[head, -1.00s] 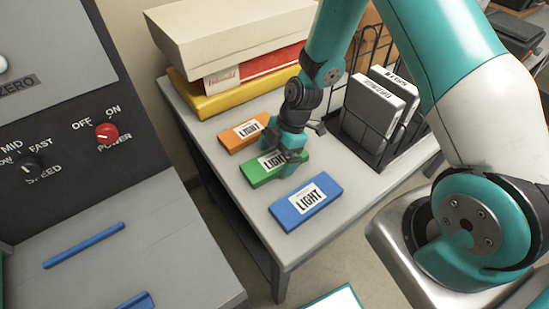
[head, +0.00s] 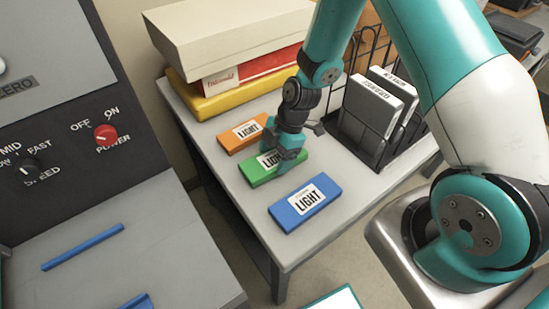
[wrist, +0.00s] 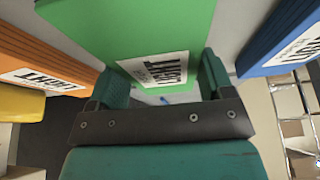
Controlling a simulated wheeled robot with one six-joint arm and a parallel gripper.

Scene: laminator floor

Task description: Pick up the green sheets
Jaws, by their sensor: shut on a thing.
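The green sheets (head: 258,170) are a flat green block with a white "LIGHT" label, lying on the grey side table between an orange and a blue block. My gripper (head: 284,158) is over their right part in the head view and covers part of the label. In the wrist view the green sheets (wrist: 150,30) lie between the two teal fingers of my gripper (wrist: 162,85), which is shut on them. I cannot tell whether they are lifted off the table.
The orange block (head: 241,135) lies behind and the blue block (head: 305,202) in front, both close by on the table (head: 240,203). A black wire rack (head: 372,145) with grey boxes stands to the right. Stacked boxes (head: 235,45) fill the table's back.

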